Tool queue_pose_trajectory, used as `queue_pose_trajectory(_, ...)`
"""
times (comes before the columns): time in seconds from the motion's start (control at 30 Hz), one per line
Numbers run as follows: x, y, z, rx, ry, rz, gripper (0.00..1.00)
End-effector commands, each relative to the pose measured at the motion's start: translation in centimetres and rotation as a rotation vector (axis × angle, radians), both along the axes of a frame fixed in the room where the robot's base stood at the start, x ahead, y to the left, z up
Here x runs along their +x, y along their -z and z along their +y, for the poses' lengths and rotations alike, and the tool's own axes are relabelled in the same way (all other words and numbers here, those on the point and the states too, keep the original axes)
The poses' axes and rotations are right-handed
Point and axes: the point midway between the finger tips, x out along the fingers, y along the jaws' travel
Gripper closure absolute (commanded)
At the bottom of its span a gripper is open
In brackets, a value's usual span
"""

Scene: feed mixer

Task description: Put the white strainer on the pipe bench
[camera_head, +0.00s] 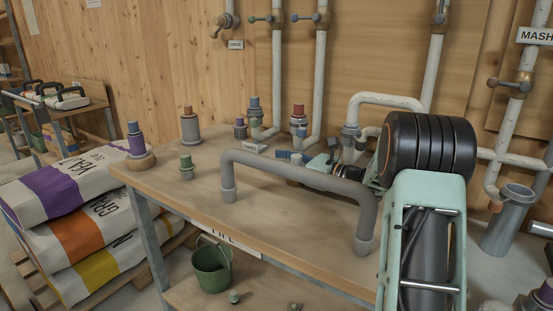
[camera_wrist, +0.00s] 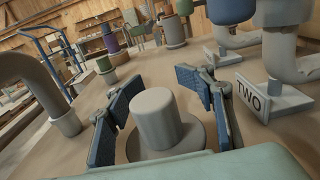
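The white strainer (camera_wrist: 158,122) appears in the wrist view as a pale cylinder on a wider round base. It looks upright on the bench top, between the two blue fingers of my gripper (camera_wrist: 162,80). The fingers are spread, with visible gaps to the cylinder. In the head view my gripper (camera_head: 294,157) is low over the bench, behind the grey bent pipe, and I cannot make out the strainer there. The pipe bench (camera_head: 185,172) is the wooden-topped table with a partly hidden "PI..." sign (camera_head: 228,246) on its front.
The grey bent pipe (camera_head: 295,167) arches over the bench. Capped fittings stand on it: purple (camera_head: 136,140), brown-topped (camera_head: 190,126), green (camera_head: 186,168) and red-topped (camera_head: 299,118). A "TWO" sign (camera_wrist: 250,100) is right of my fingers.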

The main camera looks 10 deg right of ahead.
Motion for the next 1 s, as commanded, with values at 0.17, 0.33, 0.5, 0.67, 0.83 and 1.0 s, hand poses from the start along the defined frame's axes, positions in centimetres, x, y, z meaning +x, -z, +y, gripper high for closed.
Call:
queue_pose_trajectory(0.17, 0.0, 0.0, 0.0, 0.000, 0.000, 0.000, 0.52)
queue_pose_trajectory(0.33, 0.0, -0.5, 0.0, -0.001, 0.000, -0.001, 0.52)
queue_pose_trajectory(0.5, -1.7, -0.5, -1.9, 0.000, 0.004, 0.001, 0.52)
queue_pose_trajectory(0.67, -4.3, -0.5, -4.4, 0.000, 0.006, 0.001, 0.52)
queue_pose_trajectory(0.83, -6.7, -0.4, -6.7, 0.001, 0.004, 0.002, 0.52)
queue_pose_trajectory(1.0, -8.1, -0.4, -8.0, 0.000, 0.001, 0.000, 0.52)
